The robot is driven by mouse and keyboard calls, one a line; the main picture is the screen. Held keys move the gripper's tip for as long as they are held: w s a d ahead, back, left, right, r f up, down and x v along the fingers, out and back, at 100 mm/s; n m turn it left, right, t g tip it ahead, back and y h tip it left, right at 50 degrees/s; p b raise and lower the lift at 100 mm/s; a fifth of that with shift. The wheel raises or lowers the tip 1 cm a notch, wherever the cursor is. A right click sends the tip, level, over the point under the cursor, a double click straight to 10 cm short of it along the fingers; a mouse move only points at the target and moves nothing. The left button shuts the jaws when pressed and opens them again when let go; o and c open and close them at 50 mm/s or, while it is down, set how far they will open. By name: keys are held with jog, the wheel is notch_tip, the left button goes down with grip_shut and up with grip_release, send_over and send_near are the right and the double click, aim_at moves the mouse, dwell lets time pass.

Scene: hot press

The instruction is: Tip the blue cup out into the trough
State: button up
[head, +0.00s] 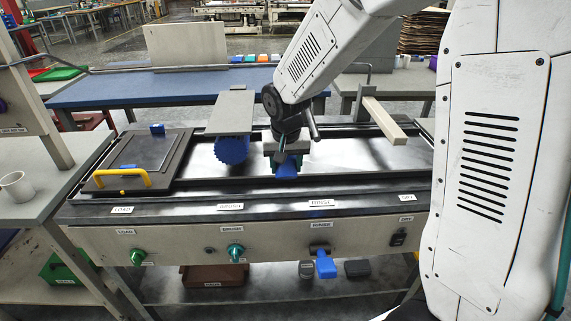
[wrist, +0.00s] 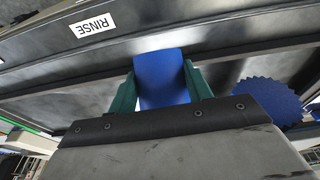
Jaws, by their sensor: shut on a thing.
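The blue cup (head: 286,170) is held low over the trough (head: 355,160), behind the rinse label. My gripper (head: 284,159) is shut on it. In the wrist view the cup (wrist: 162,75) sits between the two green fingers of my gripper (wrist: 160,86), with dark metal of the trough behind it. The cup's mouth is not clear in either view, so I cannot tell how far it is tilted or whether anything is inside.
A round blue brush (head: 232,150) stands in the trough left of the cup. A pale bar (head: 384,122) crosses the right part. A white mug (head: 16,186) stands on the left table.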

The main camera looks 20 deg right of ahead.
jog(key=shift+r+g+y, duration=0.1)
jog(key=shift+g+y, duration=0.2)
jog(key=shift+g, duration=0.8)
jog(key=shift+w+d+r+g+y, duration=0.15)
jog(key=shift+w+r+g, duration=0.1)
jog(key=shift+g, duration=0.3)
jog(key=shift+w+a+r+g+y, duration=0.15)
jog(key=shift+r+g, duration=0.1)
jog(key=shift+g, duration=0.3)
jog(key=shift+d, duration=0.1)
jog(key=shift+w+d+r+g+y, duration=0.15)
jog(key=shift+w+r+g+y, duration=0.25)
jog(key=shift+g, duration=0.6)
jog(key=shift+r, duration=0.15)
dwell(0.4)
